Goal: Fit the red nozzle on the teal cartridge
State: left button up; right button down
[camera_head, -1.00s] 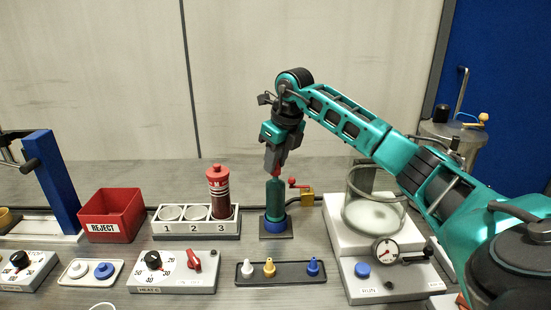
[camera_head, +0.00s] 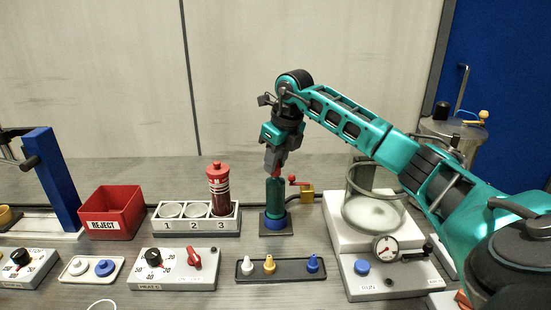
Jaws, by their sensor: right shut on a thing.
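The teal cartridge (camera_head: 275,197) stands upright in a blue-ringed holder (camera_head: 275,224) on a dark square base near the middle of the bench. My right gripper (camera_head: 274,169) points down directly above it, shut on the red nozzle (camera_head: 276,170). Only a small bit of red shows between the fingers, at the cartridge's top. I cannot tell whether the nozzle is seated or just touching. My left gripper is not in view.
A tray (camera_head: 290,277) with white, yellow and blue nozzles lies in front. A rack (camera_head: 190,234) with a red canister (camera_head: 219,192) and a red reject bin (camera_head: 112,212) stand left. A red-knobbed crank (camera_head: 306,190) is close right; a glass chamber (camera_head: 374,200) stands beyond it.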

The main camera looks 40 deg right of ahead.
jog(key=shift+f, duration=0.3)
dwell(0.8)
jog(key=shift+c, duration=1.8)
grip_release()
jog(key=shift+r, duration=0.1)
jog(key=shift+r+p, duration=0.45)
jog(key=shift+r, duration=2.95)
